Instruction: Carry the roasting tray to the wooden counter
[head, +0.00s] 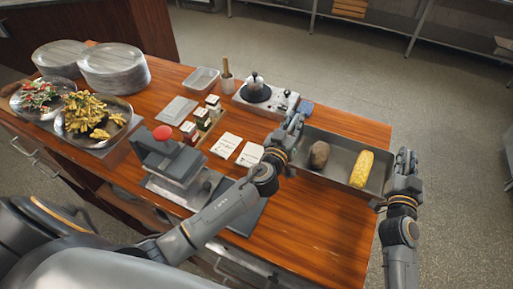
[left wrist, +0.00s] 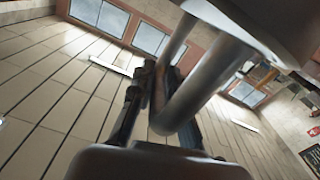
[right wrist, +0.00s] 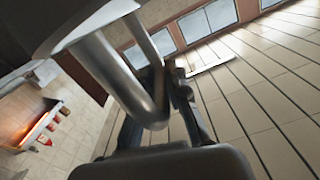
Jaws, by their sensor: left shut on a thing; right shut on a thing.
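The grey metal roasting tray (head: 341,161) is over the right end of the wooden counter (head: 310,222), its right side near or past the counter's edge. A brown potato-like item (head: 319,154) and a yellow corn cob (head: 361,169) lie in it. My left gripper (head: 290,132) is shut on the tray's left handle, and the handle bar shows close up in the left wrist view (left wrist: 195,85). My right gripper (head: 392,192) is shut on the right handle, also seen in the right wrist view (right wrist: 120,75). I cannot tell whether the tray touches the counter.
White cards (head: 238,148), small boxes (head: 203,117) and a press with a red knob (head: 170,155) are to the left. Food plates (head: 88,140) sit far left. The counter's front right is clear.

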